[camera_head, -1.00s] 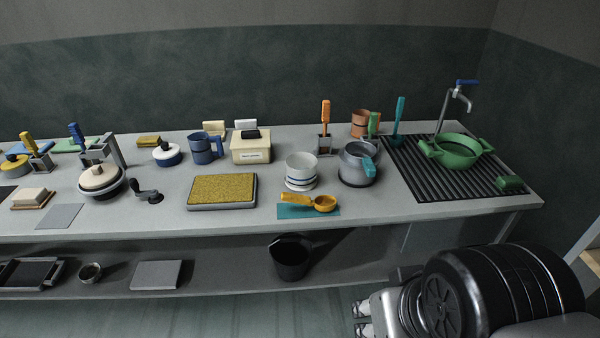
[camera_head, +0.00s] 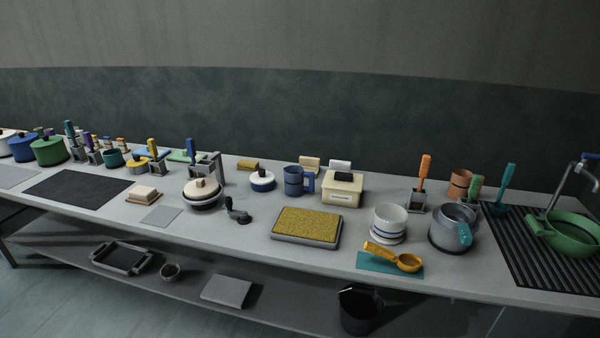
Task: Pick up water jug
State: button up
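A grey round jug-like vessel (camera_head: 452,232) with a teal handle stands upright on the right part of the counter, just left of the ribbed drain mat. A blue mug-like vessel (camera_head: 293,181) with a side handle stands upright near the middle back; I cannot tell for certain which of the two is the water jug. My gripper is not in view, so I cannot see whether it is open or holding anything.
White bowls (camera_head: 389,224) stand close left of the grey vessel, and an orange scoop (camera_head: 398,257) lies in front on a teal mat. A green colander (camera_head: 565,234) sits on the drain mat (camera_head: 519,258). Pots and tools line the left counter; a black bucket (camera_head: 360,312) is below.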

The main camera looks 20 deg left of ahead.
aim_at(300, 182)
jog(key=i+j+z, duration=0.1)
jog(key=i+j, duration=0.25)
jog(key=i+j+z, duration=0.15)
jog(key=i+j, duration=0.2)
jog(key=i+j+z, duration=0.1)
jog(key=i+j, duration=0.2)
jog(key=j, duration=0.3)
jog(key=i+j+z, duration=0.1)
jog(key=i+j, duration=0.2)
jog(key=j, duration=0.15)
jog(key=i+j, duration=0.15)
jog(key=i, duration=0.3)
